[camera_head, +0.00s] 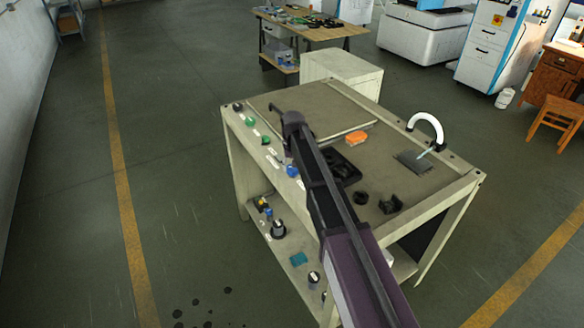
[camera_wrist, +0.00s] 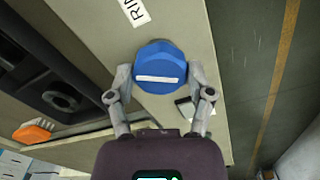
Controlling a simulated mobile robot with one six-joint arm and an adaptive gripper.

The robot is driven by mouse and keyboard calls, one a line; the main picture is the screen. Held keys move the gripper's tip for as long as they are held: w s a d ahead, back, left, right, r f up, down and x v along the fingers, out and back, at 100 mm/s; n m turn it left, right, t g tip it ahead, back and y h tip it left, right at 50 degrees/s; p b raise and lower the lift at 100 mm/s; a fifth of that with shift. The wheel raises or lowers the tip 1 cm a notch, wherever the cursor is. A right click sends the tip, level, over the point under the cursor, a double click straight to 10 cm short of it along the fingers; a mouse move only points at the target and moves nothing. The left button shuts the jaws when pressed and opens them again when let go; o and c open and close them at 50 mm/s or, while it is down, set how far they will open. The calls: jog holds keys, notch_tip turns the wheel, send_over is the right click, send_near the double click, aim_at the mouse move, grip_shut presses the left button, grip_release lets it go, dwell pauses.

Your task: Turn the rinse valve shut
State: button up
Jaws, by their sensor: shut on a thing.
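The rinse valve is a blue knob (camera_wrist: 160,60) with a white bar across its face, in the middle of the wrist view. The bar lies nearly level in that picture. A white label (camera_wrist: 134,11) beside the knob shows the letters "RI" and part of another. My gripper (camera_wrist: 160,78) has one finger on each side of the knob and is shut on it. In the head view the blue knob (camera_head: 292,171) sits on the bench's front rail, partly hidden by my arm.
The bench (camera_head: 463,187) carries green knobs (camera_head: 250,121) further along the same rail. An orange block (camera_head: 356,138), a black tray (camera_head: 343,165), small dark parts and a white curved spout (camera_head: 426,119) are on top. Open floor lies left of the bench.

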jog(key=m, duration=0.6)
jog(key=shift+s, duration=0.15)
jog(key=m, duration=0.5)
jog(key=shift+m, duration=0.3)
jog(key=o, duration=1.1)
